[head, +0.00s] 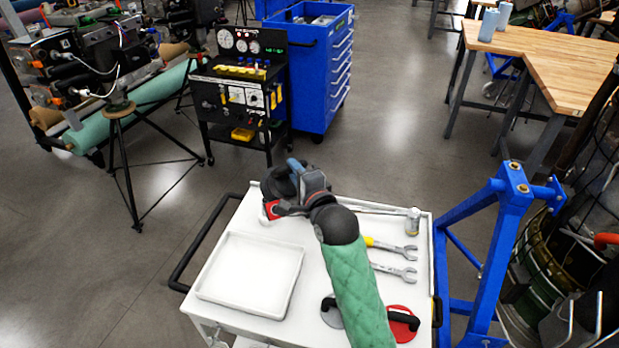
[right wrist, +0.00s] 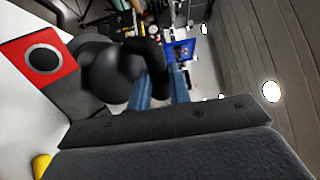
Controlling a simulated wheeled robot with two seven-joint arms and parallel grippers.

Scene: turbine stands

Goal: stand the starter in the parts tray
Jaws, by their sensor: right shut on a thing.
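The starter (head: 277,186) is a black rounded body at the back left corner of the white cart top. It also shows in the right wrist view (right wrist: 110,75), dark and partly hidden. My right gripper (head: 294,166), with blue fingers, is shut on it; the fingers also show in the right wrist view (right wrist: 160,92). I cannot tell whether the starter touches the cart top. The parts tray (head: 236,298) is a shallow white tray, empty, on the left of the cart, nearer than the starter. My left gripper is not in view.
A red square (head: 271,210) with a grey disc (right wrist: 43,59) lies beside the starter. Wrenches (head: 393,272), a can (head: 413,221) and a red disc with black handle (head: 404,332) occupy the cart's right side. A blue stand (head: 511,215) stands close at right.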

